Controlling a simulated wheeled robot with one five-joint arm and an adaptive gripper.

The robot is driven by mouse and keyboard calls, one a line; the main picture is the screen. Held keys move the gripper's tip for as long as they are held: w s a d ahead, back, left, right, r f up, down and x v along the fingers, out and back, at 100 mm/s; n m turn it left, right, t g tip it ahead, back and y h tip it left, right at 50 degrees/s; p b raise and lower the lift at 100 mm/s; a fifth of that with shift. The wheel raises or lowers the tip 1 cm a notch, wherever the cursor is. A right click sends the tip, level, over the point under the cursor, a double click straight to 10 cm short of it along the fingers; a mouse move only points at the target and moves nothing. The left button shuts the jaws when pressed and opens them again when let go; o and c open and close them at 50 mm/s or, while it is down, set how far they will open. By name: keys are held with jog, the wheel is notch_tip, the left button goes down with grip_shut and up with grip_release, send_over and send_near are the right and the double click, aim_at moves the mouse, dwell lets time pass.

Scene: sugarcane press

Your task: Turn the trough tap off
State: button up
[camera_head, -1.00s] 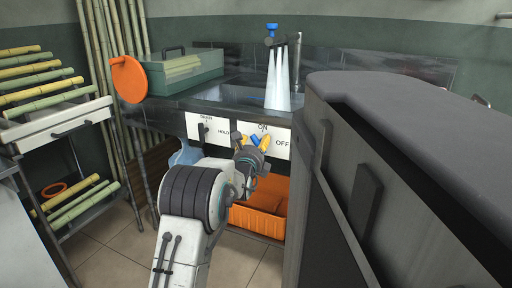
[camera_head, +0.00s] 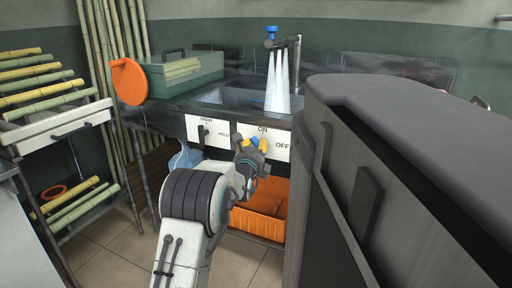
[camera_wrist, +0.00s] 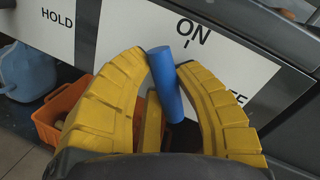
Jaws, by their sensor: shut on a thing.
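The blue tap lever (camera_wrist: 165,88) stands in front of the white ON/OFF panel (camera_wrist: 222,68), its upper end just below the ON mark and tilted a little left. My gripper (camera_wrist: 162,65) has its two yellow fingers shut on the lever, one on each side. In the head view my gripper (camera_head: 250,141) is at the front of the ON/OFF panel (camera_head: 280,147), and hides most of the lever. White streams (camera_head: 277,82) fall from the spout (camera_head: 283,42) into the trough (camera_head: 230,92).
A dark grey machine body (camera_head: 400,150) stands close on the right. A DRAIN/HOLD panel (camera_head: 207,132) with a black lever is left of the tap. An orange crate (camera_head: 258,222) sits below. A rack of cane (camera_head: 60,130) stands at the left.

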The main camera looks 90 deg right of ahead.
grip_shut()
jog(key=shift+f+n+y, duration=0.15)
jog(key=shift+n+y, duration=0.15)
jog(key=shift+n, duration=0.85)
jog(key=shift+f+n+y, duration=0.1)
jog(key=shift+n+y, duration=0.2)
jog(key=shift+n, duration=0.85)
jog(key=shift+s, duration=0.1)
jog(key=o, duration=0.9)
grip_release()
jog(key=shift+a, duration=0.1)
jog(key=v, duration=1.2)
jog(key=shift+s, duration=0.1)
jog(key=shift+c, duration=0.2)
